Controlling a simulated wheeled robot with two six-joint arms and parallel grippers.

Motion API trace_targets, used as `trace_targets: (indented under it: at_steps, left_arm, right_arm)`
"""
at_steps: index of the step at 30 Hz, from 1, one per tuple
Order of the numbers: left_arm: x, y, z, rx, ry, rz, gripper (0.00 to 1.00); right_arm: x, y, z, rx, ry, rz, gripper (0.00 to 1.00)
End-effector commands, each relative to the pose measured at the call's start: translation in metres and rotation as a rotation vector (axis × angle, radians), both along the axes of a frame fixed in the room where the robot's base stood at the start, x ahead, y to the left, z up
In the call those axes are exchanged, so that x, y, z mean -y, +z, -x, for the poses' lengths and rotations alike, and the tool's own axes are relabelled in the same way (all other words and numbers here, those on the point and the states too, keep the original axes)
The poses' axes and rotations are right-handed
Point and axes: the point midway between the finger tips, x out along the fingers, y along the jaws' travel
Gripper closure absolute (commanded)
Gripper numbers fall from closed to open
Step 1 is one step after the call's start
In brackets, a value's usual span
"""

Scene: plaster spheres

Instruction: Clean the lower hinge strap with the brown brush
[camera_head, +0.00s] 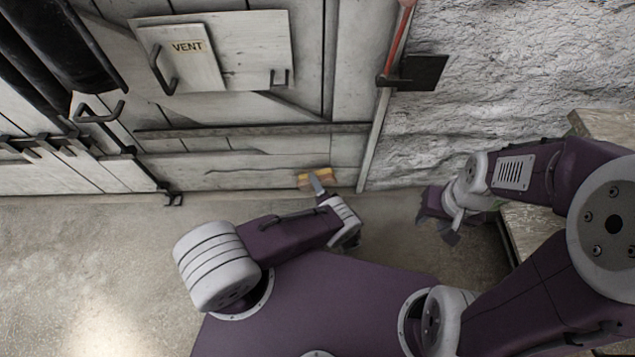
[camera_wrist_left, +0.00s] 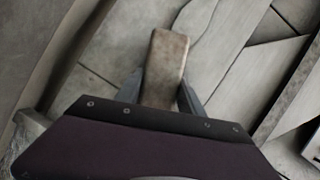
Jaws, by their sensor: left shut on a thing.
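The brush (camera_head: 325,180), with a yellow-brown body, is at the foot of the wooden door in the head view. My left gripper (camera_head: 318,184) is shut on it. In the left wrist view the brush (camera_wrist_left: 166,62) is a worn brown block between the two grey fingers, in front of pale boards. I cannot tell whether it touches the door. A long dark horizontal band (camera_head: 250,131), which looks like the lower hinge strap, crosses the door above and left of the brush. My right gripper (camera_head: 438,225) hangs at the right over the floor, with nothing visible in it.
A panel marked VENT (camera_head: 185,60) with dark handles is higher on the door. A rough white wall (camera_head: 500,80) stands to the right, with a dark bracket (camera_head: 420,73) near the door edge. A stone-like ledge (camera_head: 610,125) is at far right. Floor (camera_head: 90,250) at left is clear.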

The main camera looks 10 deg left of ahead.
Motion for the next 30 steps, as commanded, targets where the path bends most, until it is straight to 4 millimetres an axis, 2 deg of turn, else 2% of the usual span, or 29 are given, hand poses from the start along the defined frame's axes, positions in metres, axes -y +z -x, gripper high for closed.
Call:
trace_targets:
  at_steps: [30]
  left_arm:
    - [-0.005,0.0,-0.016,0.0,0.0,0.0,1.0]
  right_arm:
    - [0.0,-0.006,0.0,0.0,0.0,0.0,0.64]
